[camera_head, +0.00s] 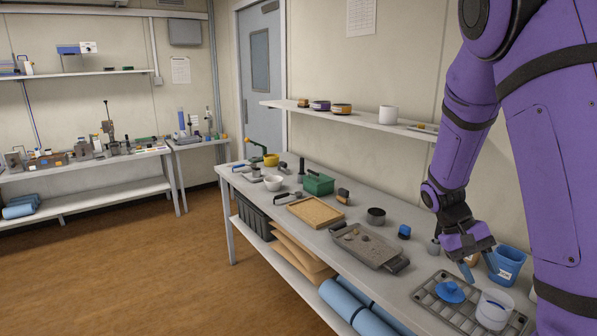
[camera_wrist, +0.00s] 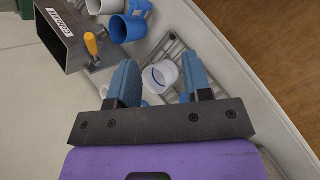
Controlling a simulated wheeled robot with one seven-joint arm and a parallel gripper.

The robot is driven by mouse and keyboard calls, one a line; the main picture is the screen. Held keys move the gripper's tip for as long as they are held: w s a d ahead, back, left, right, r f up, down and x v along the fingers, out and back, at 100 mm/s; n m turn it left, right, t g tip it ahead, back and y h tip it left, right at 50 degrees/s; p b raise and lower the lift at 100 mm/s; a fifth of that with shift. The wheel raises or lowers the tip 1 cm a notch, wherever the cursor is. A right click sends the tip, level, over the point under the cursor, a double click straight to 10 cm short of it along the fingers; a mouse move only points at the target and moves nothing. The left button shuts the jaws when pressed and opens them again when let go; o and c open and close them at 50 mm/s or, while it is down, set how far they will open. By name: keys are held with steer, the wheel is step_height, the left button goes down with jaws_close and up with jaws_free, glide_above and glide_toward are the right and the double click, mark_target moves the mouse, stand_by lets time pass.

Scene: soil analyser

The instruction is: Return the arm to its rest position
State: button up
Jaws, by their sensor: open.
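My purple arm reaches down from the right side of the head view. My gripper (camera_head: 478,267) hangs above the right end of the near bench, over the grey rack. Its two blue fingers are apart and nothing is between them. In the wrist view my gripper (camera_wrist: 160,90) is also open. A white cup (camera_wrist: 160,75) shows beyond and between the fingers, on the rack. In the head view the white cup (camera_head: 494,310) stands on the rack (camera_head: 440,312), to the lower right of my gripper. A blue lid-like piece (camera_head: 450,291) lies on the rack beside it.
A blue container (camera_head: 507,264) stands close to the right of my gripper. A grey tray (camera_head: 366,247) and a small blue-topped item (camera_head: 404,231) are to the left on the bench. A wall shelf (camera_head: 350,116) runs above. The floor (camera_head: 130,270) at left is clear.

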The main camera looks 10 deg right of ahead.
steer(key=s+a+r+n+t+y, duration=0.1)
steer(key=s+a+r+t, duration=0.5)
steer(key=r, duration=0.4)
steer(key=s+a+r+n+t+y, duration=0.2)
steer(key=s+a+r+t, duration=0.4)
steer(key=r, duration=0.5)
steer(key=shift+s+a+n+y, duration=0.3)
steer(key=shift+s+a, duration=0.8)
steer(key=shift+a, duration=0.45)
stand_by(0.4)
